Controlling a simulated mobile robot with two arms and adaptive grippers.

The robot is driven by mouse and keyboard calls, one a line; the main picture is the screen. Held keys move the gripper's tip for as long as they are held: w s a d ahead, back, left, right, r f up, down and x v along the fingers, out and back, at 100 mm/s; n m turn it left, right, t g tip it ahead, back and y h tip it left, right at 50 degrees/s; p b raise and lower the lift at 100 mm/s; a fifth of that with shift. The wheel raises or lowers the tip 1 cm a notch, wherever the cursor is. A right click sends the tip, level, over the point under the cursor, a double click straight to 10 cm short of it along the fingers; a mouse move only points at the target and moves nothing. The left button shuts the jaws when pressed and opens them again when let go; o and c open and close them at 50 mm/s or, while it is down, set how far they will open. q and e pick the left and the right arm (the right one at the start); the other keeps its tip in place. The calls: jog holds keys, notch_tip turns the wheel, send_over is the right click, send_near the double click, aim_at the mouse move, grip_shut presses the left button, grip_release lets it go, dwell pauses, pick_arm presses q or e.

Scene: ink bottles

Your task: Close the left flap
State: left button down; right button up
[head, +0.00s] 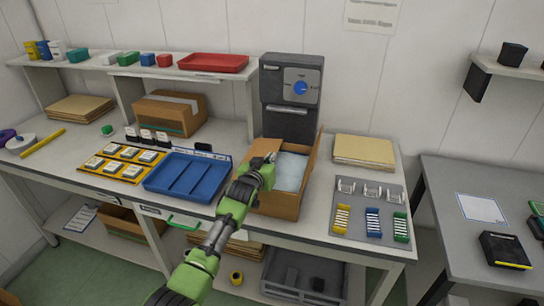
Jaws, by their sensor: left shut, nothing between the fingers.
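An open brown cardboard box (281,203) stands on the table in the middle of the view. Pale bluish-white material (291,172) shows inside it. Its right flap (312,158) stands up along the right side. My green and dark left arm reaches from the bottom of the view to the left side of the box. My left gripper (271,158) is shut and empty, over the left part of the opening. The arm and gripper hide most of the left side, so I cannot tell how the left flap lies. My right gripper is not in view.
A blue compartment tray (187,178) lies left of the box. A grey mat (356,229) with coloured racks lies at the right, with brown folders (364,151) behind it. A dark machine (291,88) stands behind the box. A shelf (130,72) runs above the left side.

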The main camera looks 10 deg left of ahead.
pick_arm(q)
jog(key=shift+d+f, duration=0.15)
jog(key=shift+f, duration=0.45)
dwell(0.3)
